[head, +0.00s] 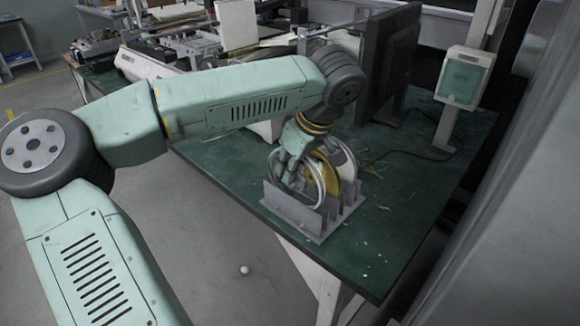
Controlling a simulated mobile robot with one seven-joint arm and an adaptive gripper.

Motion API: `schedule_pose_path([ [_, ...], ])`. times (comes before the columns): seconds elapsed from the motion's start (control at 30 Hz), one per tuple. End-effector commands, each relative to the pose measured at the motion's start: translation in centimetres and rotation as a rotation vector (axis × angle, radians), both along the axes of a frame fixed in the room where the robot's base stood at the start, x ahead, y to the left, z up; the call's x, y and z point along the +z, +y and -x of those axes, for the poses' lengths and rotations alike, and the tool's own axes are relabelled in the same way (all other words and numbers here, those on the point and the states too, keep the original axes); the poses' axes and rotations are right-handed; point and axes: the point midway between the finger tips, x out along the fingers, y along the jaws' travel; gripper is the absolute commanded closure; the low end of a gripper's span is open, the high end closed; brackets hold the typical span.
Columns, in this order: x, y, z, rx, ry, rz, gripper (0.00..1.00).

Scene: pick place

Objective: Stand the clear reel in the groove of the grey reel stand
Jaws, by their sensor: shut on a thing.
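The clear reel (322,182) is a thin pale ring, upright at the left part of the grey reel stand (291,212). My gripper (291,172) is shut on the clear reel from above, at its left side. The reel's lower edge is close to the stand's upright plates and partly hidden by them. I cannot tell whether it rests in a groove or hangs just above it. The stand sits on the green table near its front edge.
A yellow reel (345,172) and a pale reel (346,155) stand upright in the stand, just right of the clear reel. A dark monitor (388,65) stands behind. The green table (425,200) is mostly bare right of the stand, with a cable (415,152) farther back.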

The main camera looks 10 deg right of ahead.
Motion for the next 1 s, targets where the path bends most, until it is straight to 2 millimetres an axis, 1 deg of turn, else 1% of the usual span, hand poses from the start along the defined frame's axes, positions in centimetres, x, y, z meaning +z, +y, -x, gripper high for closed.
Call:
schedule_pose_path([
  [0.63,-1.7,0.0,0.0,0.000,-0.001,-0.001,1.00],
  [0.93,-1.8,0.0,0.0,0.000,0.000,0.000,1.00],
  [0.97,-1.8,0.0,0.0,0.000,0.000,0.000,0.87],
  [1.0,-1.8,0.0,0.0,0.000,0.000,0.000,0.84],
])
